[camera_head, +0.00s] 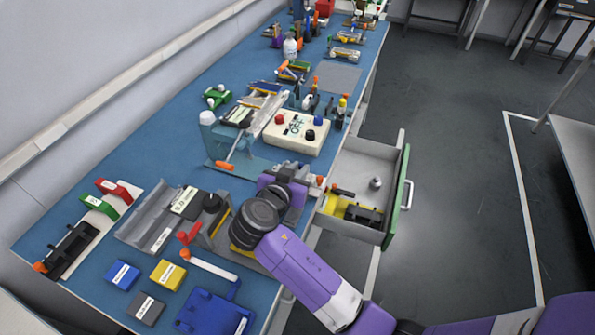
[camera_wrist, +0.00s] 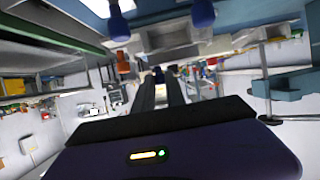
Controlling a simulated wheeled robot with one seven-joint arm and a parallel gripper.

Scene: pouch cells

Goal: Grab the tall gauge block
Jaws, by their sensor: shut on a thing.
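My gripper (camera_head: 293,187) is over the right edge of the blue bench, beside the open drawer, and my wrist partly covers it in the head view. In the wrist view its two dark fingers (camera_wrist: 161,92) stand close together. They are shut on a small dark thing (camera_wrist: 158,75) at their tips, too small and dim to make out. I cannot tell whether it is the tall gauge block. Labelled blue (camera_head: 122,275), yellow (camera_head: 168,275) and dark grey (camera_head: 146,308) blocks lie at the front left of the bench.
The open drawer (camera_head: 372,157) holds a small metal weight (camera_head: 376,183) and a black piece (camera_head: 363,215). A white switch box (camera_head: 296,133), a grey tray (camera_head: 150,221) and a blue fixture (camera_head: 213,314) crowd the bench.

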